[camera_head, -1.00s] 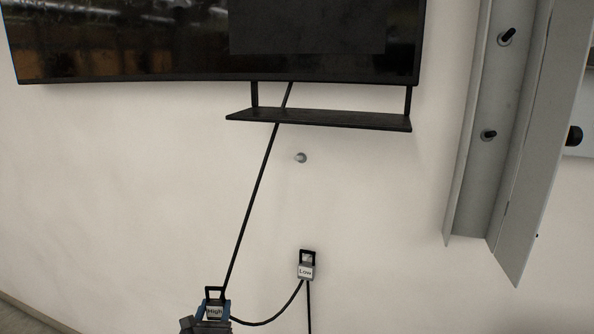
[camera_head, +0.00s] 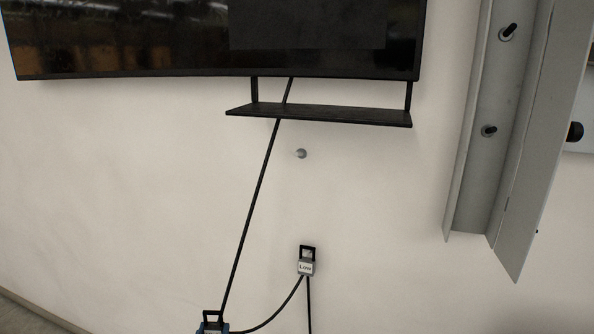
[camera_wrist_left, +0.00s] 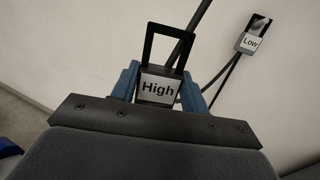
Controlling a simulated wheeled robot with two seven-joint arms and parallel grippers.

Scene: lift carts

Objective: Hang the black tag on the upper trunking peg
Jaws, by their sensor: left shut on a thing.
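The black tag (camera_wrist_left: 158,88), with a white "High" label and an open black loop on top, is in my left gripper. The blue fingers of my left gripper (camera_wrist_left: 158,92) are shut on its sides in the wrist view. In the head view the tag's loop (camera_head: 212,317) shows at the bottom edge, and the left gripper (camera_head: 211,329) is mostly cut off below it. The grey trunking (camera_head: 480,190) is at the right, with an upper peg (camera_head: 509,31) and a lower peg (camera_head: 489,131), both bare. The tag is well below and left of them. My right gripper is not in view.
A "Low" tag (camera_head: 306,267) hangs by its black loop on the wall. Black cords run from both tags. A bare round peg (camera_head: 301,154) sticks out above it. A black shelf (camera_head: 320,116) hangs under a screen (camera_head: 130,75). The wall between tags and trunking is clear.

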